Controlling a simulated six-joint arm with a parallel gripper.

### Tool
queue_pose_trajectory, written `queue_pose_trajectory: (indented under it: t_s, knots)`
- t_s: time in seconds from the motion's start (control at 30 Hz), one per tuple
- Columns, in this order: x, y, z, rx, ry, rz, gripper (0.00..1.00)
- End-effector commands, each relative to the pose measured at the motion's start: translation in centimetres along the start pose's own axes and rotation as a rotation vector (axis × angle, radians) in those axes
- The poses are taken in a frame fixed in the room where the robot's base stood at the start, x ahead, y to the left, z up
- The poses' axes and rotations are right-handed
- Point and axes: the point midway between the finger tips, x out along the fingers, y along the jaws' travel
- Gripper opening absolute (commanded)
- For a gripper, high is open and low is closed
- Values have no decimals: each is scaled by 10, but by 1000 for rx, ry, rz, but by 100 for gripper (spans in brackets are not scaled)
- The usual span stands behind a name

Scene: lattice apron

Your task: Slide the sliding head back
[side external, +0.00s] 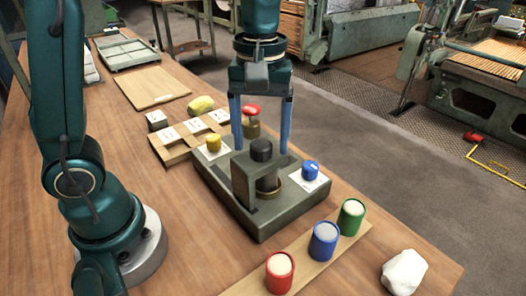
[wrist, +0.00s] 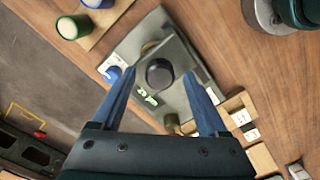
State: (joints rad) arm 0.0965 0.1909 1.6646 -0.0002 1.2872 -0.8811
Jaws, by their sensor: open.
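A grey-green fixture base (side external: 222,184) stands on the wooden bench. The sliding head looks to be the grey block (side external: 243,182) with a black knob (side external: 262,150) on top. A dark round part and a brass ring (side external: 288,188) sit beside the block. My gripper (side external: 261,152) is open and points down over the fixture, one blue finger each side of the knob. In the wrist view the black knob (wrist: 159,73) lies between the fingertips with a gap on both sides. I cannot tell how deep the fingertips reach beside the head.
A yellow knob (side external: 213,142), a blue knob (side external: 310,168) and a red-topped brass post (side external: 251,112) stand close around the head. Red (side external: 280,274), blue (side external: 324,240) and green (side external: 350,216) cups are in front. A white lump (side external: 404,272) lies at front right.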

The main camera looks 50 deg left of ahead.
Motion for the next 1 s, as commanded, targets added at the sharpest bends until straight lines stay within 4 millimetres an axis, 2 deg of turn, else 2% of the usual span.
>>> queue_pose_trajectory:
  t_s: [0.33, 0.53, 1.0]
  knots:
    - [5, 0, 0, 0, 1, 1, 77]
    - [4, 0, 0, 0, 1, 1, 0]
    - [4, 0, 0, 0, 0, 1, 0]
